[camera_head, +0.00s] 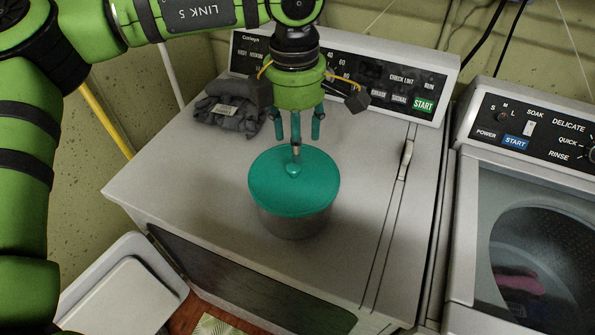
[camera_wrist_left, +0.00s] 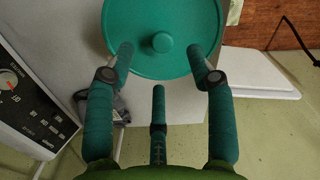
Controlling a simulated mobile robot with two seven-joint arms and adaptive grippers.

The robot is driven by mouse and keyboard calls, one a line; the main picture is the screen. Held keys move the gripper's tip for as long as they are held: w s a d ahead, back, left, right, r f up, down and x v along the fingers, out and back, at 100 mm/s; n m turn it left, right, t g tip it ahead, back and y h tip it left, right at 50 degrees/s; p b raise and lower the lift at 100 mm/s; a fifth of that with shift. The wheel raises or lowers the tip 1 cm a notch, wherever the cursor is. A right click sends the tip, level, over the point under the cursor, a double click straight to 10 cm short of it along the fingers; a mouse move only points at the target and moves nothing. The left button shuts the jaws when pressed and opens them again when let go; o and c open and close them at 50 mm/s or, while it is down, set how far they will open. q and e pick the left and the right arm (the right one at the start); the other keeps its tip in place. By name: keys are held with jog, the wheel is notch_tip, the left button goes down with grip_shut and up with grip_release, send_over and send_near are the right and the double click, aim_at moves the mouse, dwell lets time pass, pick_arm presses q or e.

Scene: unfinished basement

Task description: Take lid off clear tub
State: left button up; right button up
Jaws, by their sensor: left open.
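A clear tub (camera_head: 295,222) stands upright on top of a white dryer. Its round teal lid (camera_head: 318,185) with a small central knob (camera_head: 293,169) is on the tub. In the left wrist view the lid (camera_wrist_left: 175,20) fills the top middle, with its knob (camera_wrist_left: 162,42) facing me. My left gripper (camera_head: 297,140) is above the lid, fingers pointing down and spread. One finger overlaps the knob in the head view; I cannot tell if it touches. In the wrist view the open fingers (camera_wrist_left: 162,62) lie either side of the knob. My right gripper is not in view.
The white dryer (camera_head: 190,180) has a control panel (camera_head: 385,85) along its back. A dark grey folded cloth (camera_head: 228,112) lies at its back left. A washer (camera_head: 465,215) with a pink item inside stands at right. A white bin (camera_head: 120,300) is at lower left.

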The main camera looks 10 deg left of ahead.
aim_at(294, 166)
pick_arm(q)
jog(key=shift+a, duration=0.4)
jog(key=shift+s+f+p, duration=0.2)
jog(key=shift+f+p, duration=0.15)
jog(key=shift+p, duration=0.15)
notch_tip(294, 166, down, 5)
jog(key=p, duration=0.3)
jog(key=shift+w+r, duration=0.1)
jog(key=shift+r, duration=0.05)
jog(key=shift+f, duration=0.35)
jog(key=shift+d+f, duration=0.1)
jog(key=shift+f, duration=0.15)
grip_shut()
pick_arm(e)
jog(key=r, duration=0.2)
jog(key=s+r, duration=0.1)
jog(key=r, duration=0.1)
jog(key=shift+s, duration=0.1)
